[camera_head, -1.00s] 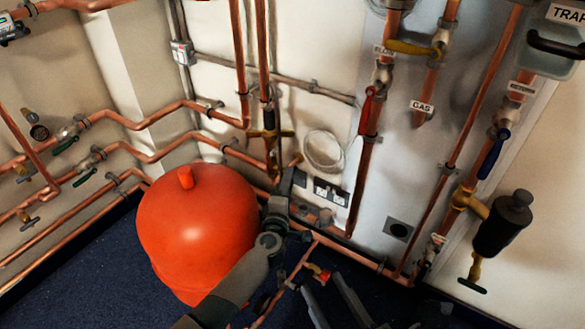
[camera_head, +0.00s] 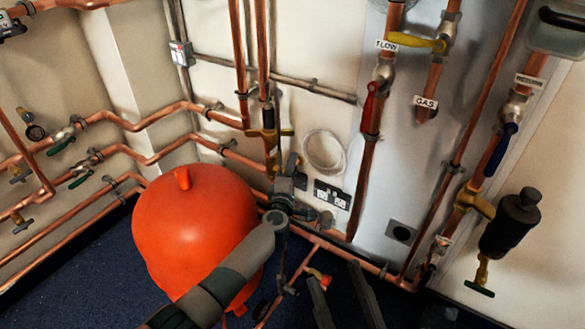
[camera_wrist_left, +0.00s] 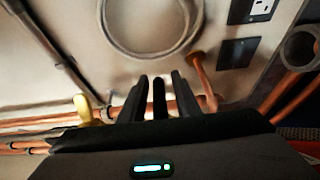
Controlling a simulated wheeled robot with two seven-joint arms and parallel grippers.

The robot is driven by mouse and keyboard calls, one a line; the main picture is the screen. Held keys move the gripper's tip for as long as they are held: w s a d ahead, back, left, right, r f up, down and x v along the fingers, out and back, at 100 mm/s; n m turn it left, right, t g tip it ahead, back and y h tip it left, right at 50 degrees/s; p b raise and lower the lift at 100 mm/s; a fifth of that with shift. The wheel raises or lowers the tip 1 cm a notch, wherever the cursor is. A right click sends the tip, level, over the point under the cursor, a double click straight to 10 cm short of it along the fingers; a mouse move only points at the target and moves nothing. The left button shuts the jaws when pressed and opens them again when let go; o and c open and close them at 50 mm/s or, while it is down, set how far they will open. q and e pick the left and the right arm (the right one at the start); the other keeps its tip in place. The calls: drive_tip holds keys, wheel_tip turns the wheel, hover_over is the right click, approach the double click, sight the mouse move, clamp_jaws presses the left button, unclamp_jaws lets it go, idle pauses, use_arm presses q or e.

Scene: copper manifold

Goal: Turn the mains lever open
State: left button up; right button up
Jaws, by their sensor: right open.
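No lever carries a readable mains label. A small valve with a red and yellow handle (camera_head: 318,277) sits on the low pipework, and a brass valve (camera_head: 270,135) sits on the vertical pipe above. My left gripper (camera_head: 291,165) is in front of the wall, just below and right of the brass valve. In the left wrist view its dark fingers (camera_wrist_left: 161,82) point at the wall, and a dark shape between them hides whether they are shut. A yellow handle (camera_wrist_left: 82,107) shows to their left, apart from them.
A large red vessel (camera_head: 195,225) stands beneath my left arm. Red (camera_head: 371,103), yellow (camera_head: 415,41) and blue (camera_head: 500,148) levers are on the right pipes. A white coil (camera_head: 323,152) and sockets (camera_head: 331,194) are on the wall. Low pipes run along it.

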use_arm(q)
clamp_jaws()
use_arm(e)
drive_tip(key=shift+s+d, duration=0.1)
